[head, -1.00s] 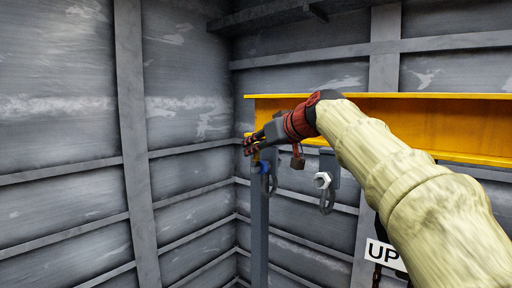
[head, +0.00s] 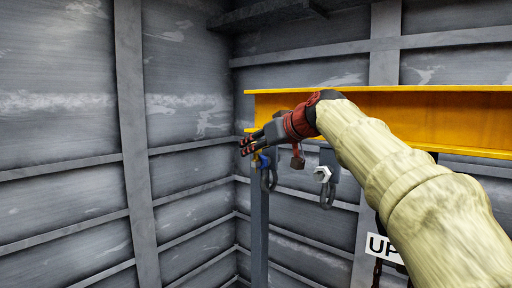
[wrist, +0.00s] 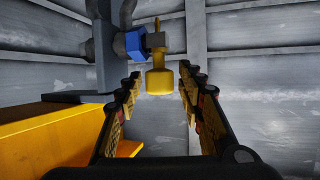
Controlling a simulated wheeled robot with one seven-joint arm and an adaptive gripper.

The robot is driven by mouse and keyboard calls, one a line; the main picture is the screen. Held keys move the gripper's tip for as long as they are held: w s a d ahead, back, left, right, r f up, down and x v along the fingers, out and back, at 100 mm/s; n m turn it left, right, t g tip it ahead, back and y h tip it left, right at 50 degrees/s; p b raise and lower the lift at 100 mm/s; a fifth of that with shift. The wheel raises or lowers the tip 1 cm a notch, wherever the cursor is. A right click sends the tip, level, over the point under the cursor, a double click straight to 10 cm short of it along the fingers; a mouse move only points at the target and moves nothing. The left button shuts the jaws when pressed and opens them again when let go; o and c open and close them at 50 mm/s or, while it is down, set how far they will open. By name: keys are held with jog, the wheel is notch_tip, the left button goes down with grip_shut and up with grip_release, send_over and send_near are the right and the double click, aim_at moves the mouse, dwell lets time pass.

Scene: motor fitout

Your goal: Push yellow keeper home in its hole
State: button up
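The yellow keeper (wrist: 159,82) has a broad head and a thin stem in the wrist view. My gripper (wrist: 160,78) is open, with a finger on each side of the keeper's head and a visible gap on both sides. In the head view my gripper (head: 245,147) is by the blue nut (head: 264,161) on the hanging shackle (head: 269,179). The keeper is small there and partly hidden by the fingers. How deep its stem sits cannot be told.
A yellow beam (head: 400,118) runs behind my arm. A grey post (head: 259,225) stands below. Open space lies left, before the ribbed wall (head: 70,150).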

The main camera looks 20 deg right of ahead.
jog(key=shift+o, duration=0.4)
jog(key=v, duration=1.2)
jog(key=s+a+f+m+g+h+b, duration=0.1)
jog(key=s+f+b, duration=0.6)
jog(key=f, duration=1.5)
jog(key=s+a+f+m+g+h+b, duration=0.1)
jog(key=s+f+g+b, duration=0.2)
jog(key=s+f+b, duration=0.4)
jog(key=s+a+f+m+g+h+b, duration=0.1)
jog(key=s+f+b, duration=0.6)
jog(key=f, duration=3.1)
jog(key=s+g+h, duration=0.1)
jog(key=s+g, duration=0.1)
jog(key=s, duration=0.7)
jog(key=shift+a+f+m, duration=0.25)
jog(key=shift+m, duration=0.05)
jog(key=shift+s+r, duration=0.1)
jog(key=shift+c, duration=0.5)
